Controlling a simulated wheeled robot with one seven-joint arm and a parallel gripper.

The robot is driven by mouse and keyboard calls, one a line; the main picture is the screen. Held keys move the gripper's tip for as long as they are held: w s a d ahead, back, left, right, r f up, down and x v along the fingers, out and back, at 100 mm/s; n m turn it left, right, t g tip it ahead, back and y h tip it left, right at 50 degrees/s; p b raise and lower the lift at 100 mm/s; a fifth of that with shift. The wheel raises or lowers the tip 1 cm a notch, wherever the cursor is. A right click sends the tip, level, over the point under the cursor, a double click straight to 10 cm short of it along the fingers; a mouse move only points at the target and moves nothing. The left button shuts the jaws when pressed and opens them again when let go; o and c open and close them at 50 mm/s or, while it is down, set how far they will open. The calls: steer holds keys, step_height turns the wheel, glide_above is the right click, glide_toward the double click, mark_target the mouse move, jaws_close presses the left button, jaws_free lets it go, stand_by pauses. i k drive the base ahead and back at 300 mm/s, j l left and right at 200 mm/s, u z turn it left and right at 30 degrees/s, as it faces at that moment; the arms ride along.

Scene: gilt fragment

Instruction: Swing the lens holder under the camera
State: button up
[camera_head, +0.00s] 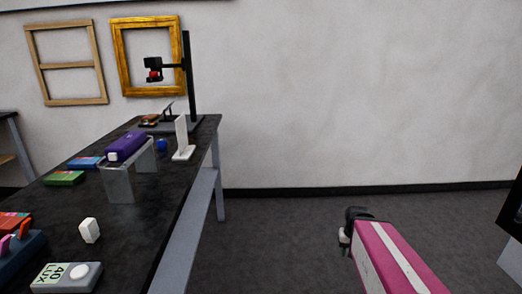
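The camera (153,68), a small black body with a red part below it, hangs on a side arm of a tall black post (188,75) at the table's far end. Below it, small dark parts (168,110) stand near the post's base; they may include the lens holder, but they are too small to tell. My pink and white arm enters at the lower right. My gripper (350,228), dark with a pale part, is over the floor, well right of the table and apart from everything on it. Its fingers are too unclear to tell open from shut.
The black table (155,215) runs along the left. On it stand a purple device (125,147) on a grey bridge, a white upright plate (182,140), a blue ball (162,145), coloured boxes and a lux meter (66,277). The floor (280,235) between table and arm is clear.

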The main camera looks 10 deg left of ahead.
mark_target(153, 79)
steer(key=i+j+u, duration=0.1)
steer(key=i+u, duration=0.6)
steer(key=u, duration=0.15)
steer(key=i+l+u, duration=0.15)
steer(key=i+u, duration=0.3)
steer(key=i+l+u, duration=0.25)
steer(key=u, duration=0.15)
steer(key=i+l+u, duration=0.2)
steer(key=i+l, duration=0.05)
